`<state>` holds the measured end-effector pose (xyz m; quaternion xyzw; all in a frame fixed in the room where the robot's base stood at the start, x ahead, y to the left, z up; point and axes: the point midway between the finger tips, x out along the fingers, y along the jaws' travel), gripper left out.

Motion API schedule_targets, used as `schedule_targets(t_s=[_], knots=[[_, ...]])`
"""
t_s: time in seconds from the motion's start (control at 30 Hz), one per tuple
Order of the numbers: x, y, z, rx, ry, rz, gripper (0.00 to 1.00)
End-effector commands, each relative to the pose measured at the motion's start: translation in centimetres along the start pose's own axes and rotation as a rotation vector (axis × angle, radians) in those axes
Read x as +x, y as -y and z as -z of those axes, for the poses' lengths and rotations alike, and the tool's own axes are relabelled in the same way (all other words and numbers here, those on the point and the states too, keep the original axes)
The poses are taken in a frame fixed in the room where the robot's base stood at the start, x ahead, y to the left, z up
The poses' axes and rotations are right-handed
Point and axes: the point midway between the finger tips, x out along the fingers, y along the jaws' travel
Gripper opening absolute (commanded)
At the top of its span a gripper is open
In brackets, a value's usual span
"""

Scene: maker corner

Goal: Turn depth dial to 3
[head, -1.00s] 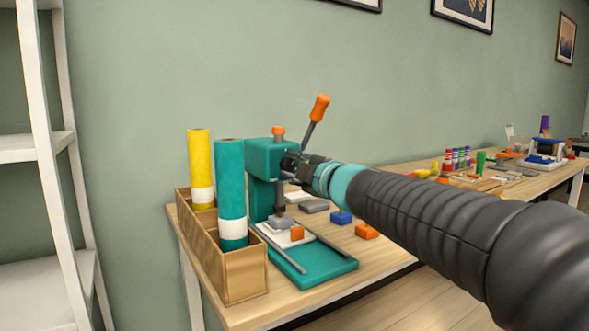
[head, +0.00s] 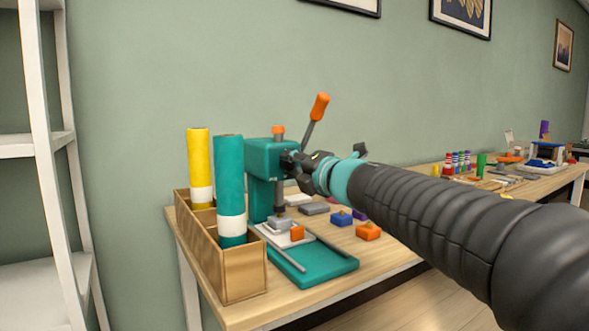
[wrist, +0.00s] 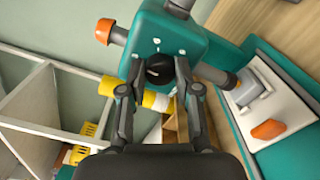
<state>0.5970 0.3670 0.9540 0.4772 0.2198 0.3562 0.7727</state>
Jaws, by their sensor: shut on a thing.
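The teal press (head: 262,150) stands at the back of the near table, with an orange cap on top and an orange-handled lever (head: 319,106). The depth dial (wrist: 158,69) is a round black knob on the press's teal head, which fills the upper wrist view (wrist: 190,45). A few small white marks sit around it; I cannot read its setting. My gripper (wrist: 155,78) is at the dial, with one finger on each side, shut on it. In the head view my gripper (head: 292,160) reaches the press from the right and hides the dial.
A wooden box (head: 240,275) with yellow (head: 199,160) and teal (head: 230,180) rolls stands left of the press. Blue (head: 341,219) and orange (head: 368,232) blocks lie to its right. A white shelf (head: 45,150) stands at far left.

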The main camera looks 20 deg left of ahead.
Motion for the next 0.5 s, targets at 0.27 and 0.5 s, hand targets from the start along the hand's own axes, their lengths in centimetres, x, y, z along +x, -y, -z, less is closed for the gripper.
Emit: schedule_targets(t_s=[0.27,0.5], knots=[[0.01,0.03,0.12,-0.068,-0.003,0.000,0.00],[0.01,0.03,0.13,-0.076,-0.003,0.000,0.00]])
